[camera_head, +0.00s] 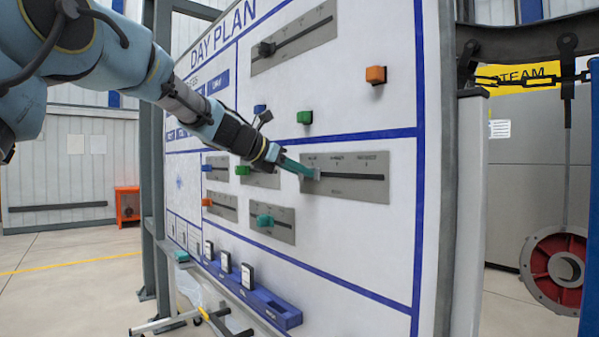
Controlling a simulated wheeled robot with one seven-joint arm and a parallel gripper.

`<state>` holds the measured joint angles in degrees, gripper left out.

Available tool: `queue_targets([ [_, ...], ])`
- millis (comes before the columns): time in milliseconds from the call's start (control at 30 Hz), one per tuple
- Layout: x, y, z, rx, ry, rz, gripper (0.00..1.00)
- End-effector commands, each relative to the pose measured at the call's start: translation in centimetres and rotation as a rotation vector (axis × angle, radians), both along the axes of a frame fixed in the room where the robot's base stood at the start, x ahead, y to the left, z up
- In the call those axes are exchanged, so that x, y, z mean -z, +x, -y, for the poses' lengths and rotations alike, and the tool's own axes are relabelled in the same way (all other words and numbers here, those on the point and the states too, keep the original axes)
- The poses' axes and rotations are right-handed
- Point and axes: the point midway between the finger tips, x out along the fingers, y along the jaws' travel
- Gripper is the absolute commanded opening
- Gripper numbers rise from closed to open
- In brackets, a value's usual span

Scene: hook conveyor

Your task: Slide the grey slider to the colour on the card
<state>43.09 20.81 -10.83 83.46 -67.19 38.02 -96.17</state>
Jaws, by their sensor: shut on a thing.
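A grey metal plate (345,190) with a dark horizontal slot and small printed labels is mounted on the white board. The grey slider (314,174) sits at the left end of that slot, mostly hidden by my fingers. My gripper (306,171) reaches in from the left, its teal fingers shut on the slider. The labels above the slot are too small to read. I cannot tell which thing is the card.
Other slider plates carry a dark knob (266,48), a teal knob (264,220) and a green knob (242,170). A green block (304,117) and an orange block (375,75) stick out from the board. A blue rail (270,304) juts out below.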

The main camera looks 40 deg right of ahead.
Motion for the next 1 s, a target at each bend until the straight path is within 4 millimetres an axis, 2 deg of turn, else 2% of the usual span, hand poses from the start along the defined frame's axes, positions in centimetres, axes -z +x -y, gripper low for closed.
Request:
queue_targets([
  [867,0.01,0.03,-0.02,-0.001,0.0,0.0,0.0],
  [1000,0.05,-0.49,-0.05,0.0,0.0,0.0,0.0],
])
